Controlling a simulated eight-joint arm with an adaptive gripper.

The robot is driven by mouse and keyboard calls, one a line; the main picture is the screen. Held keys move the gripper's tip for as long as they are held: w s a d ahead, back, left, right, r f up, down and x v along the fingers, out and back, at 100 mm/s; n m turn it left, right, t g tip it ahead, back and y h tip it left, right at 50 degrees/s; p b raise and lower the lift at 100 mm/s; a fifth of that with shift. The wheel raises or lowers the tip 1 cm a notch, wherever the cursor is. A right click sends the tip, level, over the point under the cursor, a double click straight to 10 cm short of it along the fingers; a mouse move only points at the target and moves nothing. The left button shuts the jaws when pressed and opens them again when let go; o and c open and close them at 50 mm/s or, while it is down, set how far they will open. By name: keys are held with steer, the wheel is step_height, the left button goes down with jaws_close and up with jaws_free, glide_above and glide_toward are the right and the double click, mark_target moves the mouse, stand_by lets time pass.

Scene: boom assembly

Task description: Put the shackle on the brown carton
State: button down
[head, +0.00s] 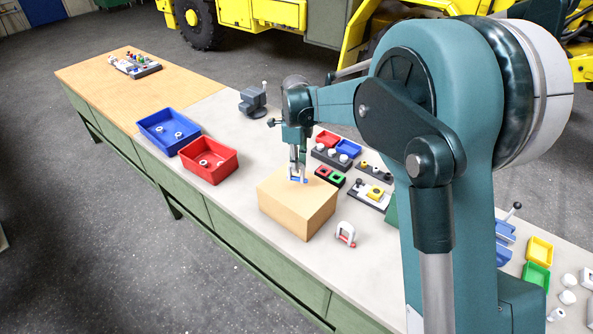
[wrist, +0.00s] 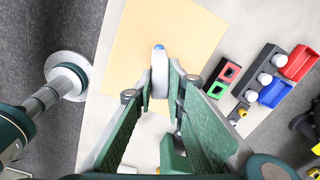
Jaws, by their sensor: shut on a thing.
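The brown carton (head: 290,205) stands on the workbench, its top face bare apart from what my gripper holds over it. The carton's top also fills the upper middle of the wrist view (wrist: 190,40). My gripper (head: 297,167) points down over the carton top, its fingers shut on a pale grey shackle with a blue pin (head: 298,179). In the wrist view the shackle (wrist: 160,72) shows between the fingertips, blue pin end outward. I cannot tell whether it touches the carton. A second shackle, with a red pin (head: 346,234), stands on the bench right of the carton.
Blue (head: 168,131) and red (head: 208,158) bins with small parts stand left of the carton. A grey vise (head: 253,101) stands behind. Bare bench lies in front of the carton.

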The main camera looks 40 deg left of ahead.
mark_target(297, 177)
steer(key=shift+f, duration=1.65)
steer(key=shift+f, duration=0.15)
steer(key=c, duration=2.3)
jaws_free()
step_height(297, 177, up, 12)
steer(key=shift+s+r, duration=0.15)
steer(key=shift+d, duration=0.1)
